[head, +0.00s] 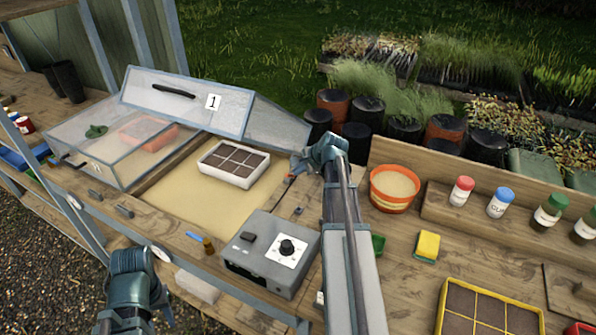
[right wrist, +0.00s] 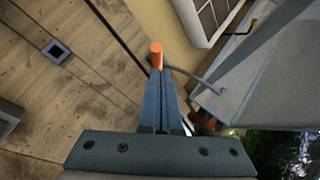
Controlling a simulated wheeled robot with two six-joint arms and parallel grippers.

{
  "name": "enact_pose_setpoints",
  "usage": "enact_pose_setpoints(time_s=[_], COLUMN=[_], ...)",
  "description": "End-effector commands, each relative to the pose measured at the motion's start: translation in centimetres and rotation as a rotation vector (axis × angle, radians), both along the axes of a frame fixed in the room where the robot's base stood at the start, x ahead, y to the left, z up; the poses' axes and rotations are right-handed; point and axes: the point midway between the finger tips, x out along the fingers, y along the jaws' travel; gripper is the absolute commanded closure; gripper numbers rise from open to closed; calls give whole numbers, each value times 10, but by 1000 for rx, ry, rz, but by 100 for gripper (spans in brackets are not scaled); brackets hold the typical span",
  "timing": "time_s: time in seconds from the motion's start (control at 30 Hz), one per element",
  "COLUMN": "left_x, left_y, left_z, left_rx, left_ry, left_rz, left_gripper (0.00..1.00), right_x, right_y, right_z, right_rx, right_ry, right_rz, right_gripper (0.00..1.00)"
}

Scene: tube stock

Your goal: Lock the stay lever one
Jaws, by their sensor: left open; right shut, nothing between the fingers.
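The clear lid marked 1 (head: 185,100) stands raised over the sandy bed at the back of the bench. In the right wrist view its pale side panel (right wrist: 250,75) is at the right. A thin grey rod (right wrist: 195,80) runs from that panel to an orange-tipped piece (right wrist: 156,55), which looks like the stay lever. My right gripper (right wrist: 160,105) is shut and empty, its fingertips right at the orange piece; I cannot tell whether they touch. It also shows in the head view (head: 303,163), beside the lid's right end. My left gripper (head: 132,265) is open at lower left, away from the lid.
A white seed tray (head: 234,163) sits on the sand. A grey control box (head: 270,250) stands in front, left of my right arm. A closed clear cover (head: 100,150) is at left. An orange pot (head: 394,187) and a yellow sponge (head: 428,245) are at right.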

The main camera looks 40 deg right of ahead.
Motion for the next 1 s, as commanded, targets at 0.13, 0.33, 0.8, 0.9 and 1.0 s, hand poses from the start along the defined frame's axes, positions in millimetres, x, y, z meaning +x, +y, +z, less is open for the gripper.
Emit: enact_pose_setpoints(time_s=[0.13, 0.33, 0.8, 0.9, 1.0], left_x=[0, 0, 0, 0, 0], left_y=[0, 0, 0, 0, 0], left_z=[1, 2, 19, 35, 51], left_rx=[0, 0, 0, 0, 0], left_ry=[0, 0, 0, 0, 0], left_rz=[0, 0, 0, 0, 0], left_gripper=[53, 53, 53, 53, 53], right_x=[4, 6, -5, -16, -29], right_y=[-7, -12, -12, -13, -15], right_z=[1, 2, 19, 35, 50], right_rx=[0, 1, 0, 1, 0], right_ry=[0, 0, 0, 0, 0], right_rz=[0, 1, -2, -3, -2], right_gripper=[100, 100, 100, 100, 100])
